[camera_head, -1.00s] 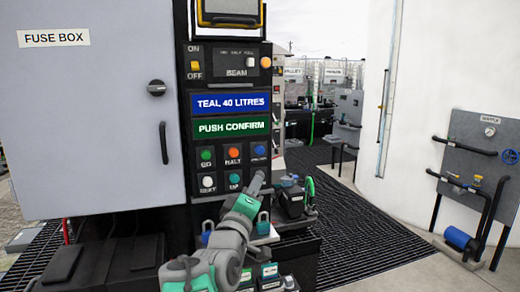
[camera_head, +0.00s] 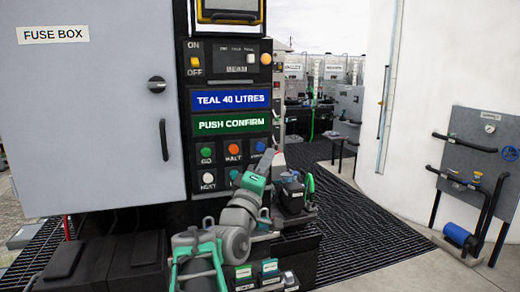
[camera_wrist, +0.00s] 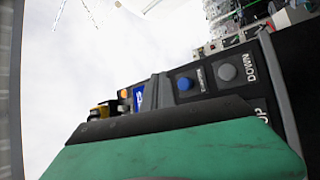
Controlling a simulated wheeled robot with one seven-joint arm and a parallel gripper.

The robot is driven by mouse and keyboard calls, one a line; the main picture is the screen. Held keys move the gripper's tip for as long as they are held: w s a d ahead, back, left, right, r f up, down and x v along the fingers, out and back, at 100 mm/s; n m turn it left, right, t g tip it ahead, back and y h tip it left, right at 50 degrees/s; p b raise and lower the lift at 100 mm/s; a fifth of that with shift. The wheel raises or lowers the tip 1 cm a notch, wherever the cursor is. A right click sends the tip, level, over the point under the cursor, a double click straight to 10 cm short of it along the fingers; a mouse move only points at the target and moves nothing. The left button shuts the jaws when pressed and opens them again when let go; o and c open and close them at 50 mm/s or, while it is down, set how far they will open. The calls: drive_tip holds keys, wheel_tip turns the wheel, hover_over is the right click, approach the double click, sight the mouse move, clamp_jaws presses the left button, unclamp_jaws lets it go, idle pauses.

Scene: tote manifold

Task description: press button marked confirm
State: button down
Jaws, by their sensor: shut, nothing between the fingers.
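The blue button (camera_head: 261,147) sits at the right end of the upper button row on the black control panel (camera_head: 222,222). Its label is too small to read clearly in the head view. A green sign above it reads PUSH CONFIRM. The blue button also shows in the wrist view (camera_wrist: 184,84), beside a grey button marked DOWN (camera_wrist: 227,72). My gripper (camera_head: 277,162) is shut and empty, raised just below and right of the blue button in the head view. Contact with the panel cannot be made out. My gripper's body fills the bottom of the wrist view.
Close by are the green GO button (camera_head: 208,152), orange HALT button (camera_head: 234,149), white NEXT button (camera_head: 208,178) and a teal button (camera_head: 234,174). A grey fuse box (camera_head: 90,110) stands left. Small dark gear (camera_head: 293,193) sits right of my gripper.

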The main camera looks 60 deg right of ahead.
drive_tip(key=shift+w+d, duration=1.4)
idle(1.0)
drive_tip(key=shift+w+d+b, duration=0.25)
drive_tip(key=shift+d+b, duration=0.05)
drive_tip(key=shift+w+d, duration=0.4)
drive_tip(key=shift+w, duration=0.05)
idle(0.9)
drive_tip(key=shift+s+a+b, duration=0.3)
drive_tip(key=shift+s+a, duration=0.45)
drive_tip(key=s+a, duration=0.3)
drive_tip(key=shift+s+a+b, duration=0.25)
drive_tip(key=shift+b, duration=0.15)
